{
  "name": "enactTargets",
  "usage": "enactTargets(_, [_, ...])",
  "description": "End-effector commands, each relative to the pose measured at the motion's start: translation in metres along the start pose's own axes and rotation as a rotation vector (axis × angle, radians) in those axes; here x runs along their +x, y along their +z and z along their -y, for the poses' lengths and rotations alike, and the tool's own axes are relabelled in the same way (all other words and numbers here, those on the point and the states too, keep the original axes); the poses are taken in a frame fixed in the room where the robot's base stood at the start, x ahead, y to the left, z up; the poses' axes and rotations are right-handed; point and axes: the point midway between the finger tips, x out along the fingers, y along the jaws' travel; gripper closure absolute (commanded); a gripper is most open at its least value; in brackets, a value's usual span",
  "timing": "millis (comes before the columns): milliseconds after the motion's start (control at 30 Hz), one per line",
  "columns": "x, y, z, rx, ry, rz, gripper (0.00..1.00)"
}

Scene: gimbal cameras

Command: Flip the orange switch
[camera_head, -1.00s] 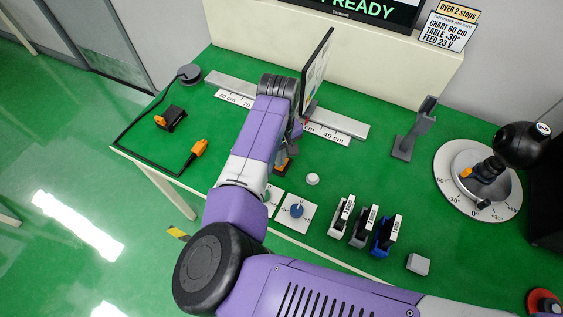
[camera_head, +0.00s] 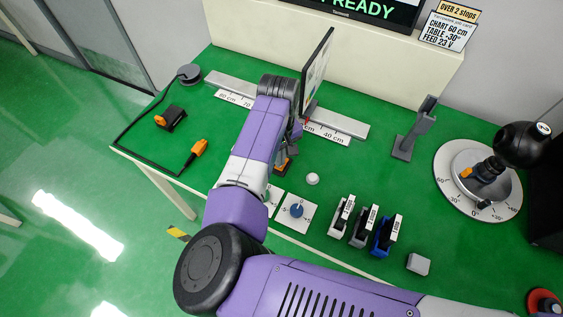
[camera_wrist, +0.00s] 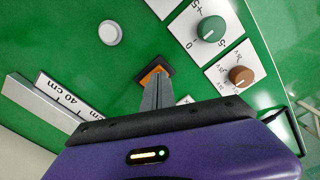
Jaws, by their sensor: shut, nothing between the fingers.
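The orange switch (camera_wrist: 151,74) is an orange rocker in a black frame on the green table. It shows in the wrist view just beyond my fingertips, which hide part of it. In the head view the switch (camera_head: 283,168) shows as a small orange spot beside my wrist, largely covered by my arm. My gripper (camera_wrist: 158,82) is shut and empty, with its fingertips over the switch's near part. I cannot tell whether they touch it. The gripper is mostly hidden by my arm in the head view.
A green knob (camera_wrist: 209,29) and a brown knob (camera_wrist: 240,75) on white plates stand right of the switch. A white round button (camera_wrist: 110,33) is to its left. A ruled rail (camera_head: 345,124) with an upright panel (camera_head: 317,72) lies behind. An orange plug (camera_head: 197,150) lies at left.

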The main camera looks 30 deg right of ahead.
Motion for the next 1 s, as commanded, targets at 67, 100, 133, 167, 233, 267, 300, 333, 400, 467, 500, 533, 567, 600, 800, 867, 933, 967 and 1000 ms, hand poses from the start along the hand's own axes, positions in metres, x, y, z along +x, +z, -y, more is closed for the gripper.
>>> enactTargets(67, [0.002, 0.0, 0.0, 0.0, 0.0, 0.0, 1.0])
enactTargets(100, [0.002, 0.0, 0.0, 0.0, 0.0, 0.0, 1.0])
enactTargets(133, [0.003, 0.0, 0.0, 0.0, 0.0, 0.0, 1.0])
enactTargets(167, [0.003, 0.0, 0.0, 0.0, 0.0, 0.0, 1.0])
enactTargets(233, [0.004, 0.0, 0.0, 0.0, 0.0, 0.0, 1.0])
enactTargets(267, [0.004, 0.0, 0.0, 0.0, 0.0, 0.0, 1.0])
enactTargets(300, [0.005, 0.0, 0.0, 0.0, 0.001, 0.0, 1.0])
enactTargets(333, [0.005, 0.0, 0.0, 0.0, 0.001, 0.0, 1.0])
enactTargets(400, [0.006, 0.0, 0.0, 0.0, 0.001, 0.0, 1.0])
enactTargets(467, [0.007, 0.0, 0.0, 0.0, 0.001, 0.0, 1.0])
enactTargets(500, [0.007, 0.0, 0.0, 0.0, 0.001, 0.0, 1.0])
enactTargets(533, [0.008, 0.0, 0.0, 0.0, 0.001, 0.0, 1.0])
enactTargets(567, [0.008, 0.0, 0.0, 0.0, 0.001, 0.0, 1.0])
enactTargets(600, [0.009, 0.0, 0.0, 0.0, 0.001, 0.0, 1.0])
enactTargets(800, [0.011, 0.0, 0.0, 0.0, 0.001, 0.0, 1.0])
enactTargets(867, [0.012, 0.0, 0.0, 0.0, 0.0, 0.0, 1.0])
enactTargets(933, [0.013, 0.0, 0.0, 0.0, 0.0, 0.0, 1.0])
enactTargets(967, [0.014, 0.0, 0.0, 0.0, 0.0, 0.0, 1.0])
enactTargets(1000, [0.014, 0.0, 0.0, 0.0, 0.0, 0.0, 1.0])
